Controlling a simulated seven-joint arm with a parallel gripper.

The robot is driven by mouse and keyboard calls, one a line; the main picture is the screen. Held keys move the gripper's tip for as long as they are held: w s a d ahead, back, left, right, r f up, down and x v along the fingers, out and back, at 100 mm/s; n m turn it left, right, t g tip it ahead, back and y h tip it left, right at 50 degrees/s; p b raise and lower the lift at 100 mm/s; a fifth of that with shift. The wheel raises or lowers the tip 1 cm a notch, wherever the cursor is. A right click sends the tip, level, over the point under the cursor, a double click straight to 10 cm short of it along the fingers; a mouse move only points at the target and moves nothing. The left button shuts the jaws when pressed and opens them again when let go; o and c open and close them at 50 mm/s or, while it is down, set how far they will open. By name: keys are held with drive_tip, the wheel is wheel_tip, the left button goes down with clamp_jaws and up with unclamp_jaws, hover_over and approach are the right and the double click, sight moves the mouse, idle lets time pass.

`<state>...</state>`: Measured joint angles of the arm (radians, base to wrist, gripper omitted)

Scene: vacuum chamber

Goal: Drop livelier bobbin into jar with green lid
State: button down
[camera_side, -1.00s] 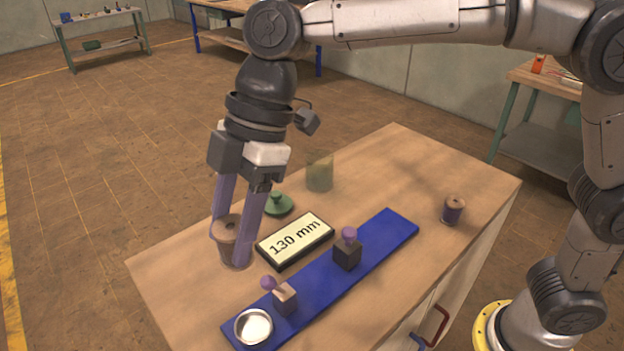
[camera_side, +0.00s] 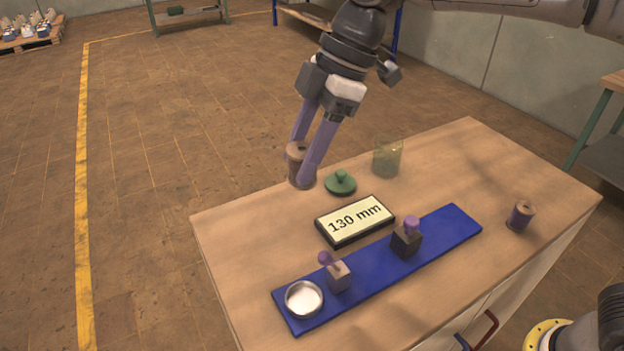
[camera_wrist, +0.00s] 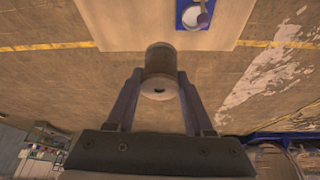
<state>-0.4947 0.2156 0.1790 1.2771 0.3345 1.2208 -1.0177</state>
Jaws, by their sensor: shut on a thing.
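My gripper (camera_side: 303,170) is shut on a brown bobbin (camera_side: 296,160), which hangs between the fingertips above the table's far left edge. The wrist view shows the bobbin (camera_wrist: 160,66) end-on between the fingers, with a hole in its end. A second bobbin (camera_side: 519,217), with a dark purple winding, stands upright near the table's right edge. The clear greenish jar (camera_side: 388,158) stands uncovered at the back of the table, right of my gripper. The green lid (camera_side: 340,184) with a knob lies on the table between my gripper and the jar.
A sign (camera_side: 355,220) reading "130 mm" lies in front of the lid. Table right of the jar is clear.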

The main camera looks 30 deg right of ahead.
drive_tip(key=w+d+f+m+t, duration=0.15)
drive_tip(key=w+d+m, duration=0.25)
drive_tip(key=w+d, duration=1)
drive_tip(key=m+h, duration=0.1)
drive_tip(key=m, duration=0.2)
hover_over(387, 156)
drive_tip(key=w+d, duration=0.2)
drive_tip(key=d, duration=0.1)
drive_tip(key=f, duration=0.2)
wheel_tip(387, 156, down, 10)
drive_tip(key=shift+w+a+r+t, duration=0.2)
drive_tip(key=shift+a+t, duration=0.05)
drive_tip(key=shift+t, duration=0.2)
drive_tip(key=shift+c, duration=1.1)
unclamp_jaws()
drive_tip(key=shift+r, duration=0.1)
